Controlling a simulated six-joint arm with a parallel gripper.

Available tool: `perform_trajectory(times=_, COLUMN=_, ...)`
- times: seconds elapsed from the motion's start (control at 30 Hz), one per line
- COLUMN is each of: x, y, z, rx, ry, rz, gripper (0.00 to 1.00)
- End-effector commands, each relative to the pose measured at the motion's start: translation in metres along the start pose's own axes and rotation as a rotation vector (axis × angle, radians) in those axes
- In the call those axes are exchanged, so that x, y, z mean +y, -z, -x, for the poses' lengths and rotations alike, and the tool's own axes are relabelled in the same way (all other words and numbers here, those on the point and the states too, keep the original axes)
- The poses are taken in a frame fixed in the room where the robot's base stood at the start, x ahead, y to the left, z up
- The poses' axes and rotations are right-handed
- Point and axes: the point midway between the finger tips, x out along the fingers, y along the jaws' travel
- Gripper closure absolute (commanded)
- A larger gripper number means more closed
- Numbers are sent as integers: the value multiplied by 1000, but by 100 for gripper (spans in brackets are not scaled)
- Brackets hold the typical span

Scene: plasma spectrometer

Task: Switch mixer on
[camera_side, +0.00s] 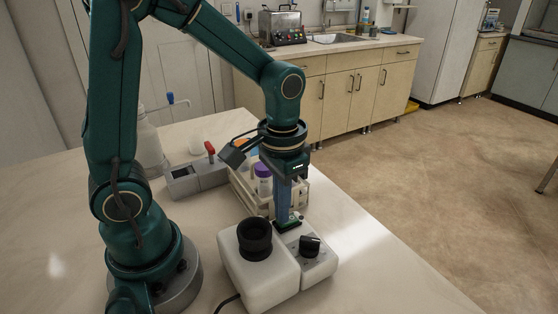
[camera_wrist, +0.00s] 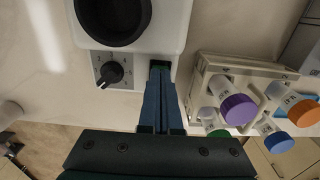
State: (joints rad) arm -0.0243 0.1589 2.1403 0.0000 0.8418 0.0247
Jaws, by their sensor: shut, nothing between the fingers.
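The mixer (camera_side: 258,278) is a white box with a black cup (camera_side: 254,238) on top and a black dial knob (camera_side: 310,245) on a grey panel. In the wrist view the mixer (camera_wrist: 178,22) is at the top, with its knob (camera_wrist: 110,73) left of my fingers.
A tube rack (camera_wrist: 204,72) with several capped tubes, including a purple-capped one (camera_wrist: 238,109), stands close beside my fingers. A grey box with a red lever (camera_side: 210,148) and a white bottle (camera_side: 148,145) stand behind. The right side of the table is clear.

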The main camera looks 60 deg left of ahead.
Motion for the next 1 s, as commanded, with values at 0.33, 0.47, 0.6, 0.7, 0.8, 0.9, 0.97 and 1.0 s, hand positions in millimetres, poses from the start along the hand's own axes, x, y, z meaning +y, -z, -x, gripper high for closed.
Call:
perform_trajectory(times=0.33, x=0, y=0, z=-5, rx=-1, ry=0, rz=0, gripper=100)
perform_trajectory(times=0.47, x=0, y=0, z=-6, rx=1, ry=0, rz=0, gripper=100)
perform_trajectory(times=0.6, x=0, y=1, z=1, rx=3, ry=0, rz=0, gripper=100)
perform_trajectory(times=0.7, x=0, y=1, z=9, rx=4, ry=0, rz=0, gripper=100)
perform_trajectory(times=0.8, x=0, y=0, z=16, rx=3, ry=0, rz=0, gripper=100)
perform_trajectory(times=0.9, x=0, y=1, z=24, rx=4, ry=0, rz=0, gripper=100)
perform_trajectory(times=0.97, x=0, y=1, z=29, rx=2, ry=0, rz=0, gripper=100)
perform_trajectory(times=1.0, x=0, y=1, z=32, rx=4, ry=0, rz=0, gripper=100)
